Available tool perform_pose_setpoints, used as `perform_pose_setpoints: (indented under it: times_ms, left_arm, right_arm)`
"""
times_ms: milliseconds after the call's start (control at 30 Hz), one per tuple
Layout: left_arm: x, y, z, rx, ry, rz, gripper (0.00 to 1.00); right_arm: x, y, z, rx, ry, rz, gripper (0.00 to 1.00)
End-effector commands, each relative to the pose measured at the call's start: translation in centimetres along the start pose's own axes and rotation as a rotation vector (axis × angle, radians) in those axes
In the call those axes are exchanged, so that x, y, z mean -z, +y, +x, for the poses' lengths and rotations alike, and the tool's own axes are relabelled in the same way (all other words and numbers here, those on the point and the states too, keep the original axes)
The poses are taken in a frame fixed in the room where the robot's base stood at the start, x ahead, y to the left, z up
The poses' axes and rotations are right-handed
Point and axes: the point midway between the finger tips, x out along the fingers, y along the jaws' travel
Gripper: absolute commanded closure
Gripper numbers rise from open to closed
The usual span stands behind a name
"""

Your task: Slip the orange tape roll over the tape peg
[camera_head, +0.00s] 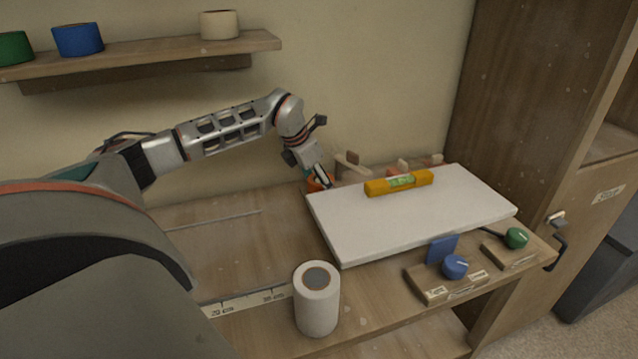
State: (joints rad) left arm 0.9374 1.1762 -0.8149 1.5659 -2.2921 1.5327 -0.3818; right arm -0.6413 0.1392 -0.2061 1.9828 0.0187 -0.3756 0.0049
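An orange roll (312,187), which looks like the orange tape roll, shows in small part at the back of the bench, just left of the white board's far left corner. My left gripper (321,177) reaches down at it from above, with its fingertips at the roll. The fingers overlap the roll, so I cannot tell whether they are closed on it. I cannot make out the tape peg for sure; wooden pieces (350,166) stand behind the board, partly hidden. My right gripper is not in view.
A white board (420,222) carries a yellow level (399,183). A white cylinder (316,305) stands at the front edge. Blue-knob (454,267) and green-knob (516,238) blocks stand front right. A wall shelf (150,53) holds green, blue and cream rolls. The left bench is mostly clear.

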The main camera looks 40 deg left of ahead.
Motion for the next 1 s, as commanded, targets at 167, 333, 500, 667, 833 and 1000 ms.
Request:
perform_pose_setpoints:
  times_ms: [167,333,500,667,833,1000]
  left_arm:
    - [0.0,0.0,0.0,0.000,0.000,0.000,0.34]
    - [-0.2,0.1,-1.2,-0.002,-0.003,0.000,0.34]
    - [-0.2,0.1,-4.0,-0.002,-0.003,-0.001,0.34]
    - [-0.2,0.1,-6.3,-0.002,-0.002,-0.001,0.34]
    - [-0.1,0.0,-7.6,-0.001,-0.001,0.000,0.34]
    - [-0.1,0.0,-7.8,0.000,0.000,0.000,0.34]
  right_arm:
    - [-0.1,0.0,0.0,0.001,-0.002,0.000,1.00]
    - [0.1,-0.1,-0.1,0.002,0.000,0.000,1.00]
    - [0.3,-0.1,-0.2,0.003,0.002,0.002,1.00]
    - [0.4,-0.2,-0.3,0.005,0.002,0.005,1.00]
    - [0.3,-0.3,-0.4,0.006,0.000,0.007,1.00]
    - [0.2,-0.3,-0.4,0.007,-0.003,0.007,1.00]
